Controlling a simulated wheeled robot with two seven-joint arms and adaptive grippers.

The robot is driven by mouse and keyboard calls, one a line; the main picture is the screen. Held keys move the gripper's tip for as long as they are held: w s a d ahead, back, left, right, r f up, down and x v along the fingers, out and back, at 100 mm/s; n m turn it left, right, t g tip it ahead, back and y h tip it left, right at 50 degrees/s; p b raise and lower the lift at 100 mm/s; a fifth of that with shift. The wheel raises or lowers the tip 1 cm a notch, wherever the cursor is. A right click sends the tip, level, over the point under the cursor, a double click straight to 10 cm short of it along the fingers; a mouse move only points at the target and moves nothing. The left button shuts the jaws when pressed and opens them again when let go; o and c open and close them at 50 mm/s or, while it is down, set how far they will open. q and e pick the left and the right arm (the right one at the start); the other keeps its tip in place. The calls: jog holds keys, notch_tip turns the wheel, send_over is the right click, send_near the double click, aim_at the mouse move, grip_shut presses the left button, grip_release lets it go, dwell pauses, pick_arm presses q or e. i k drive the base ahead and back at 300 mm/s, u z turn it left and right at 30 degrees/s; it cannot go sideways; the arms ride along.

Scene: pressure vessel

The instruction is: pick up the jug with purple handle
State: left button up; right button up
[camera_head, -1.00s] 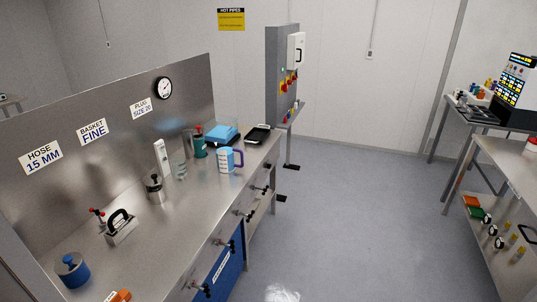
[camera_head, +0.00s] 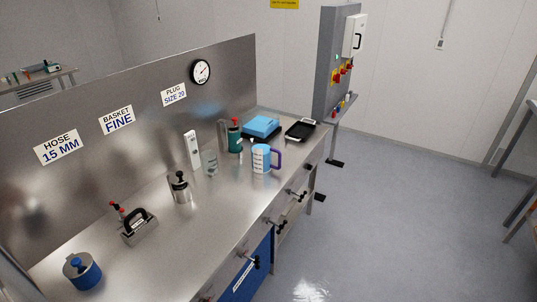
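The jug with the purple handle (camera_head: 261,158) stands upright on the steel bench (camera_head: 215,215), near its front edge and toward the far end. Its body is light blue and white with markings, and the purple handle is on its right side. Neither of my grippers shows in the head view, so their state is hidden.
Close to the jug stand a clear beaker (camera_head: 211,164), a green bottle with a red top (camera_head: 235,136), a blue scale (camera_head: 261,127) and a black tray (camera_head: 300,130). Valve handles (camera_head: 297,194) stick out along the bench front. The floor (camera_head: 410,220) to the right is clear.

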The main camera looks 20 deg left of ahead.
aim_at(267, 157)
jog(key=u, duration=0.35)
jog(key=i, duration=0.7)
jog(key=u, duration=0.6)
